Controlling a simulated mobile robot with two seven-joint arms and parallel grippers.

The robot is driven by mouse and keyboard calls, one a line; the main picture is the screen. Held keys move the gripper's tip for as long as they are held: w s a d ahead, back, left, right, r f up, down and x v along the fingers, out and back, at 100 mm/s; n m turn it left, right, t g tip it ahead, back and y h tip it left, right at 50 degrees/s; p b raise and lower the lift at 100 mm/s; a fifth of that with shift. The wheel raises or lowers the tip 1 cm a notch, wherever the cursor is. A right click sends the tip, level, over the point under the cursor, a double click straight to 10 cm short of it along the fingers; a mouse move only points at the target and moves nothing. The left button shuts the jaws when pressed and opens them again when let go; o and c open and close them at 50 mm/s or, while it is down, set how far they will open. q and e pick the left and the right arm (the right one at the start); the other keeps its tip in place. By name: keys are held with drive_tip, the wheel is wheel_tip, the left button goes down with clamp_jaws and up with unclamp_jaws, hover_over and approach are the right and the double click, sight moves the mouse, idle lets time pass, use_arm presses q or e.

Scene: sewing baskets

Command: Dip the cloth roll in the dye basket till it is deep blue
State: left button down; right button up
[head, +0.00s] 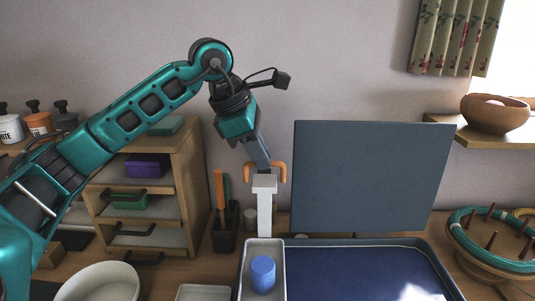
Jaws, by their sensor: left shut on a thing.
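My left gripper (264,172) comes in from the left and points down, its orange fingers shut on the top of a white T-shaped piece (264,210). The piece hangs upright, its lower end near the back rim of a narrow grey tray (246,265). A blue cylinder (262,274) stands in that tray; I cannot tell whether it is the cloth roll. A wide dark blue tray or basin (350,275) with a grey rim lies to the right; I cannot tell whether it is the dye basket. My right gripper is not in view.
A grey-blue panel (370,178) stands behind the blue basin. A wooden drawer unit (190,165) and a dark tool holder (224,238) stand to the left. A white bowl (105,283) is front left. A round pegged basket (480,260) is at right.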

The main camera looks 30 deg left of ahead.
use_arm(q)
drive_tip(key=shift+w+r, duration=0.1)
drive_tip(key=shift+r, duration=0.3)
drive_tip(key=c, duration=1.6)
unclamp_jaws()
drive_tip(key=o, duration=0.3)
drive_tip(key=shift+o, duration=0.7)
drive_tip(key=shift+f, duration=0.15)
drive_tip(key=v, duration=1.3)
drive_tip(key=shift+p, duration=0.45)
drive_tip(key=shift+f, duration=0.1)
